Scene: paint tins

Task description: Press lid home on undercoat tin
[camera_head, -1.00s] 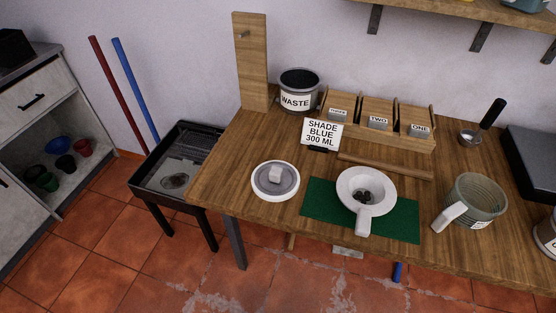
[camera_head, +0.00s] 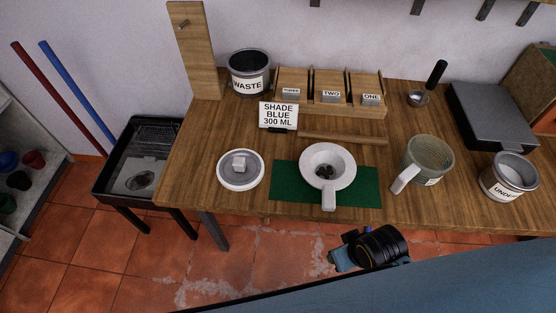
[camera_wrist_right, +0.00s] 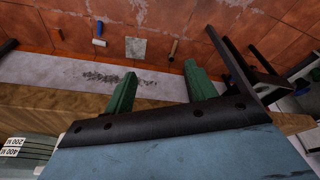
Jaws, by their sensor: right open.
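The undercoat tin (camera_head: 503,184) stands upright on the right of the table in the head view, its label partly readable as "UNDER". A pale grey round surface shows inside its rim; I cannot tell whether this is a seated lid. A separate white-rimmed grey disc with a square knob (camera_head: 240,169) lies at the table's left front. My right gripper (camera_wrist_right: 160,90) shows two green fingers spread apart with nothing between them in the right wrist view. A dark, blue-grey part of my arm shows before the table's front edge in the head view. My left gripper is not in view.
A green-grey measuring jug (camera_head: 428,160) stands left of the tin. A white handled strainer (camera_head: 327,168) rests on a green mat (camera_head: 287,184). A dark flat box (camera_head: 492,115) lies behind the tin. The waste tin (camera_head: 249,73) and compartment rack (camera_head: 330,92) stand at the back.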

